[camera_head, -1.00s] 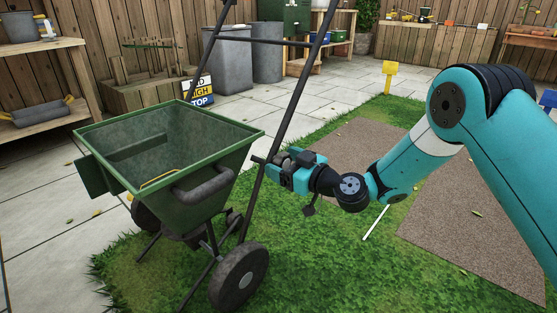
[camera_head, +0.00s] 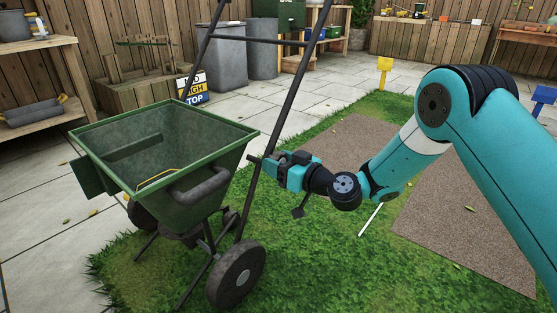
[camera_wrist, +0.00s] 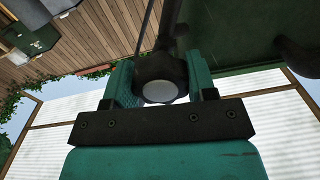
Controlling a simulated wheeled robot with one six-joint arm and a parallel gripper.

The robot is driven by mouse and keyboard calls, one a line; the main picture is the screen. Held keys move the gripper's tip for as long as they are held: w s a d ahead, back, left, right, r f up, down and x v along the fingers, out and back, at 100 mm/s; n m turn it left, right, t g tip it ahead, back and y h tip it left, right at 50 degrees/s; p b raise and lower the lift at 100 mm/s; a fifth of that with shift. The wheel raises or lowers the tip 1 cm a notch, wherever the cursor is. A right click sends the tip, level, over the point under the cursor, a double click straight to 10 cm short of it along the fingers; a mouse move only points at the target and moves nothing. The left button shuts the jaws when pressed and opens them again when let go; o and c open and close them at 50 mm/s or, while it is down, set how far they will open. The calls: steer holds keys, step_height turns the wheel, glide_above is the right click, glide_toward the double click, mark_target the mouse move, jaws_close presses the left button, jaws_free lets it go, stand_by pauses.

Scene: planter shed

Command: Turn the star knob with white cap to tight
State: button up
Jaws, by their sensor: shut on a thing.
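The star knob with white cap (camera_wrist: 160,91) shows in the wrist view as a dark knob with a pale round cap. It sits between the two teal fingers of my gripper (camera_wrist: 160,88), which is shut on it. In the head view my gripper (camera_head: 272,168) is at the dark handle leg of the green spreader (camera_head: 192,207), just right of the hopper. There the knob is hidden by the gripper. No tightness mark on the knob can be made out.
The spreader's handle frame (camera_head: 289,100) rises beside my gripper. Its wheel (camera_head: 237,275) stands on grass below. A yellow marker (camera_head: 384,66) and brown soil beds (camera_head: 345,150) lie to the right.

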steer(key=m+p, duration=0.2)
steer(key=m, duration=0.2)
steer(key=shift+d+r+m+p, duration=0.1)
steer(key=shift+m+p, duration=0.2)
steer(key=shift+m, duration=0.1)
steer(key=m+p, duration=0.3)
steer(key=m, duration=0.1)
steer(key=m+p, duration=0.3)
steer(key=m, duration=0.2)
steer(key=m+p, duration=0.3)
steer(key=m, duration=0.2)
steer(key=m+p, duration=0.2)
steer(key=m, duration=0.3)
steer(key=m+p, duration=0.1)
steer(key=m, duration=0.8)
steer(key=shift+p, duration=0.3)
steer(key=shift+m, duration=2.3)
